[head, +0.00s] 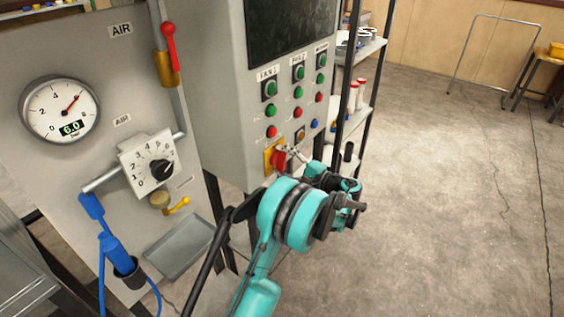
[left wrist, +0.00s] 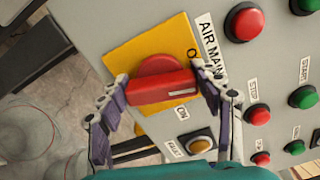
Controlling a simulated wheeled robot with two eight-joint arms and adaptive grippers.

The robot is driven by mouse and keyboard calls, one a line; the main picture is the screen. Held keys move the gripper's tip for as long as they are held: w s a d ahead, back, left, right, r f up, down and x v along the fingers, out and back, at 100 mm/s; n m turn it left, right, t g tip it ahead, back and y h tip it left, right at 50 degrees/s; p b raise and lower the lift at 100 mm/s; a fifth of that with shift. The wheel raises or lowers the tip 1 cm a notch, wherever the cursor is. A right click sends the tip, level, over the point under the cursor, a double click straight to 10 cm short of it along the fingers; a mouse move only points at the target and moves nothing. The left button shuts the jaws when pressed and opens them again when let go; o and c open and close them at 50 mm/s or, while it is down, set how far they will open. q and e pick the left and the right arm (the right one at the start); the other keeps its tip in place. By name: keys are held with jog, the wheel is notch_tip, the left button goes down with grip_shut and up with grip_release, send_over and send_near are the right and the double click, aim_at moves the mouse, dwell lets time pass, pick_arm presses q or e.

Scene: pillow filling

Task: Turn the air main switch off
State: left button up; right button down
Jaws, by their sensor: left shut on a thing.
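The air main switch is a red rotary knob (left wrist: 160,82) on a yellow plate (left wrist: 150,45), under an "AIR MAIN" label (left wrist: 209,45). The white mark on the knob points to the right in the left wrist view, between "O" and "ON". My left gripper (left wrist: 165,90) is shut on the knob, one finger at each end. In the head view the red knob (head: 278,161) is at the panel's lower left, with my left gripper (head: 290,154) against it. My right gripper is not in view.
Green, red, blue and amber buttons crowd the panel close to the knob, including an amber button (left wrist: 200,144). On the left board are a gauge (head: 60,110) reading 6.0, a dial (head: 160,168) and a red-handled lever (head: 170,45). A rack stands behind; the floor at right is open.

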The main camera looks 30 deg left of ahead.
pick_arm(q)
jog(key=shift+n, duration=1.3)
jog(key=shift+f+n, duration=0.1)
jog(key=shift+n, duration=0.2)
jog(key=o, duration=1.2)
jog(key=shift+c, duration=0.2)
jog(key=s+d, duration=0.1)
jog(key=d, duration=1.1)
